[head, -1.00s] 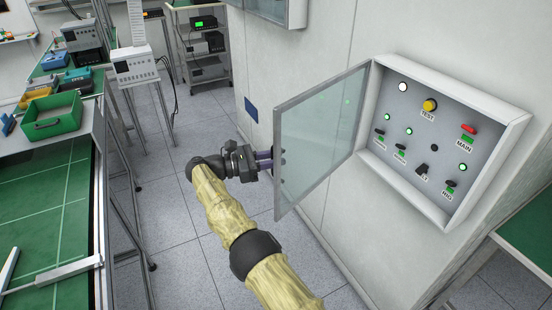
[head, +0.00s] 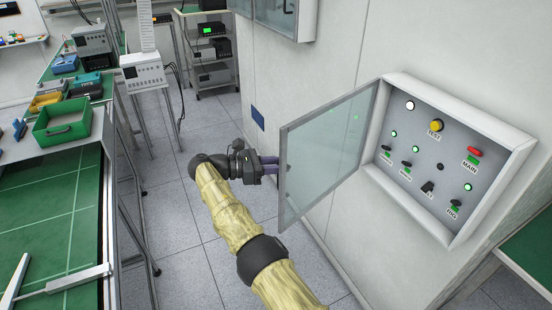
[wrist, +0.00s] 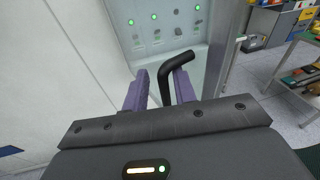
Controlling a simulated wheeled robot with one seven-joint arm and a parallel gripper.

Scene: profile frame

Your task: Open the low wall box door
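The low wall box (head: 510,178) is mounted on the white wall at right, its switch panel uncovered. Its glass door (head: 325,155) stands wide open, swung out to the left on the box's left side. My gripper (head: 272,165) is at the door's free left edge in the head view. In the wrist view, the black bent door handle (wrist: 178,70) rises between the two purple fingers of my gripper (wrist: 162,90). The fingers are apart, with a visible gap between the left finger and the handle. The handle is not clearly visible in the head view.
A bench with a green mat (head: 50,210) stands at left, with a green bin (head: 62,122) on it. A higher glass-fronted box (head: 278,15) is at the top. A green-topped table (head: 530,235) is at right. Grey floor (head: 185,235) lies open between bench and wall.

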